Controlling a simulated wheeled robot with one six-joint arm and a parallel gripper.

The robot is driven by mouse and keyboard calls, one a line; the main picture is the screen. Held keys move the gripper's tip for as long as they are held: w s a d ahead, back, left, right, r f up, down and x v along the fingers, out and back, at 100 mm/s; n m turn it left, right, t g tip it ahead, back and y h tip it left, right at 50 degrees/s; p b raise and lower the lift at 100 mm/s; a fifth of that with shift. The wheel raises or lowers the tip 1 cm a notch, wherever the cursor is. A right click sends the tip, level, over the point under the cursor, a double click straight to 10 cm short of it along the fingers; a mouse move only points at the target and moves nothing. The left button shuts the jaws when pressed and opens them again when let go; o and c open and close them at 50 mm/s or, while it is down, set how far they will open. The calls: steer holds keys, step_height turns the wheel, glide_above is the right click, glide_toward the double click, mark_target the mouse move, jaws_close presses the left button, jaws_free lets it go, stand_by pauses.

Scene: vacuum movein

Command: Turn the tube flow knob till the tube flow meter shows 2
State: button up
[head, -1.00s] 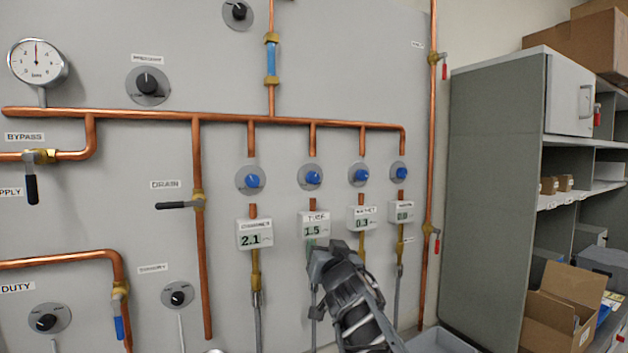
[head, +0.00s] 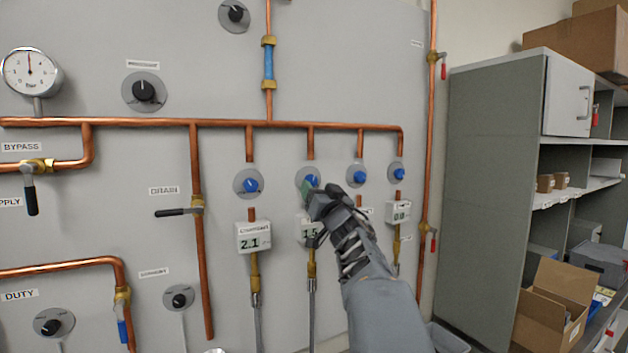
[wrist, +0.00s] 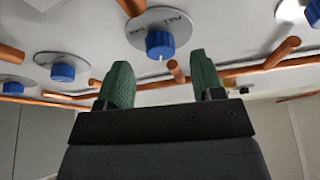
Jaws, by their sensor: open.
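The tube flow knob (head: 312,180) is the blue knob on a round grey plate, second from the left in its row. It also shows in the wrist view (wrist: 160,44), just beyond and between the fingertips, with a visible gap to each. The tube flow meter (head: 309,233) below it reads 1.5, and my arm partly covers it and its label. My gripper (head: 308,190) is at the lower edge of the knob in the head view. Its green fingers are apart and empty in the wrist view (wrist: 162,60).
Other blue knobs flank it: one at left (head: 250,184) and two at right (head: 356,177) (head: 399,174). The left meter (head: 254,238) reads 2.1. A copper pipe (head: 310,144) runs down to the knob. Shelves (head: 545,165) stand far right.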

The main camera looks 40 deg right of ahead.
mark_target(313, 183)
steer(key=shift+p+x, duration=0.4)
steer(key=shift+x, duration=1.1)
steer(key=c, duration=0.9)
